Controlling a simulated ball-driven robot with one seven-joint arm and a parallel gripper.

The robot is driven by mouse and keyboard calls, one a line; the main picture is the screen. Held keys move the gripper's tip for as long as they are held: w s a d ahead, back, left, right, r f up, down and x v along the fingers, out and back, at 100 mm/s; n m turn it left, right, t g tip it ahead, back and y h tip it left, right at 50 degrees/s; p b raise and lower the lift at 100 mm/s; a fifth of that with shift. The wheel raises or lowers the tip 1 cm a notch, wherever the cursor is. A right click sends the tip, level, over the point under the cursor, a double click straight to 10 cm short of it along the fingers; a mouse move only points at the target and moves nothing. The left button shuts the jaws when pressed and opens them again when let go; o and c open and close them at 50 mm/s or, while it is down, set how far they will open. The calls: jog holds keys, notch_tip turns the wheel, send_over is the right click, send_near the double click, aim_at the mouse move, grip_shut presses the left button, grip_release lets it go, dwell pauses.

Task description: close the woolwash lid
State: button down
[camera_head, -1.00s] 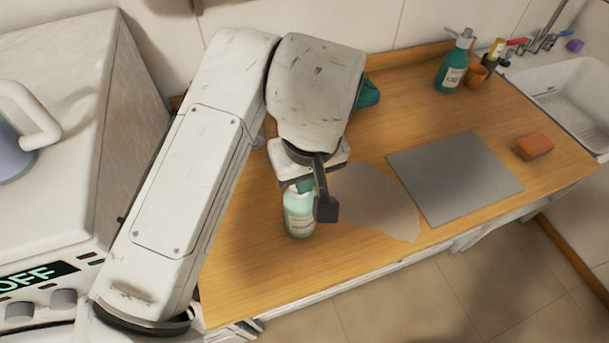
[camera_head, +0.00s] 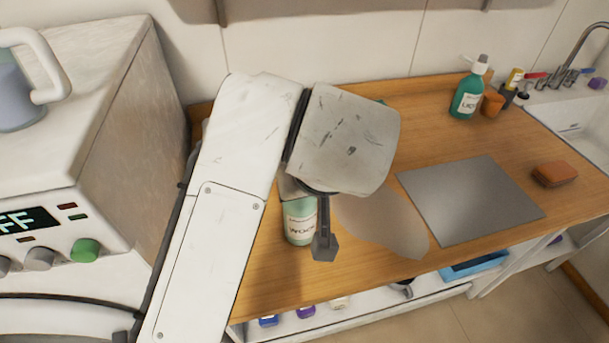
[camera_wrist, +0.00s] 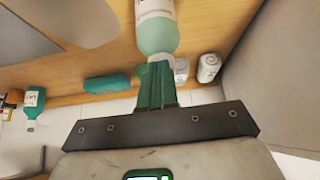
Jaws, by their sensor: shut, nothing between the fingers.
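The woolwash bottle (camera_head: 300,222), pale green with a white label, stands upright on the wooden counter, partly under my arm. In the wrist view the bottle (camera_wrist: 156,25) lies directly beyond my fingertips. My gripper (camera_wrist: 155,72) has green fingers, shut together and empty, pointing at the bottle's top end. The fingers overlap that end in the picture, so I cannot tell whether they touch it. The lid is hidden behind my fingers in the wrist view and behind my arm in the head view, so its state does not show.
A grey board (camera_head: 470,202) and a pale flat patch (camera_head: 385,222) lie right of the bottle. Behind are a teal pump bottle (camera_head: 466,98) and an orange cup (camera_head: 492,104). An orange block (camera_head: 554,174) lies near the sink. A washing machine (camera_head: 130,130) stands left.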

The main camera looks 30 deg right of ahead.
jog(key=shift+s+f, duration=0.1)
jog(key=shift+f, duration=0.2)
